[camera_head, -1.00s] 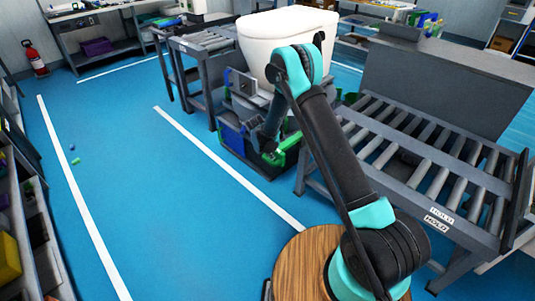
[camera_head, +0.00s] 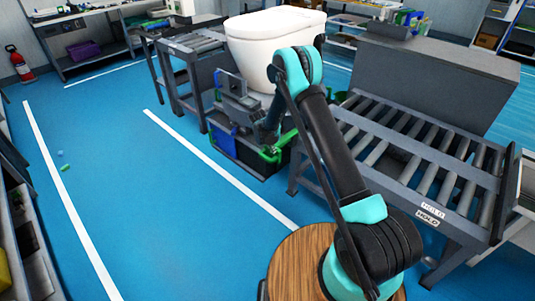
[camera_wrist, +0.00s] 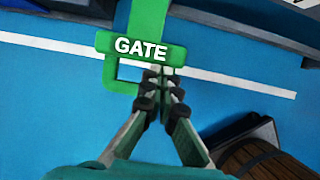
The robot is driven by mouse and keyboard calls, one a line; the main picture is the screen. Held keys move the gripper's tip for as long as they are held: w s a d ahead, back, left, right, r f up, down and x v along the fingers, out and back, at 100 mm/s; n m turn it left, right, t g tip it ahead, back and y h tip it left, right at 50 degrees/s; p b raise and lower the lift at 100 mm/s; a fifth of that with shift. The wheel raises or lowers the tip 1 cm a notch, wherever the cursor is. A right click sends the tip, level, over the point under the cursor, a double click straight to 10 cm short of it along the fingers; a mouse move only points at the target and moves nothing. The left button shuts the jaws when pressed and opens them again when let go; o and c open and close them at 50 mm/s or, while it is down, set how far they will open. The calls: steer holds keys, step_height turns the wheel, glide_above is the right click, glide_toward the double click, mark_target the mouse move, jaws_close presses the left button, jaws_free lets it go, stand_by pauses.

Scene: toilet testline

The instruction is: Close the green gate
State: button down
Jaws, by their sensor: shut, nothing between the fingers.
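The green gate (camera_wrist: 147,45) shows in the wrist view as a green bar with a plate lettered GATE and a green loop below it. In the head view green parts of it (camera_head: 272,153) show low under the white toilet, partly covered by my arm. My gripper (camera_wrist: 160,78) is shut and empty, its fingertips together at the lower edge of the GATE plate, over the loop. I cannot tell whether the fingertips touch it. In the head view the gripper is small and dark among the green parts.
The white toilet (camera_head: 275,45) stands above the gate area. A roller conveyor marked HOLD (camera_head: 410,150) is at the right, another roller table (camera_head: 195,42) behind left. A wooden round top (camera_head: 295,265) is at the front. Blue floor with white lines is open at left.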

mark_target(282, 142)
steer(key=w+d, duration=0.2)
steer(key=w, duration=0.1)
steer(key=w+d, duration=0.2)
steer(key=w, duration=0.1)
steer(key=w+d, duration=0.3)
steer(key=shift+w+d, duration=0.1)
steer(key=shift+w, duration=0.05)
steer(key=shift+d, duration=0.1)
steer(key=s+a, duration=0.3)
steer(key=s+v, duration=0.1)
steer(key=v, duration=0.9)
steer(key=s+d+r+m+y, duration=0.2)
steer(key=s+d+r+m, duration=1.1)
steer(key=s+d+r, duration=0.35)
steer(key=s+d+m, duration=0.3)
steer(key=s+m, duration=0.4)
steer(key=s, duration=0.7)
steer(key=s+d+m, duration=0.4)
steer(key=s+m, duration=0.4)
steer(key=s, duration=0.6)
steer(key=shift+s+d+f+t+y, duration=0.2)
steer(key=shift+d+t+y, duration=0.1)
steer(key=shift+t+y, duration=0.1)
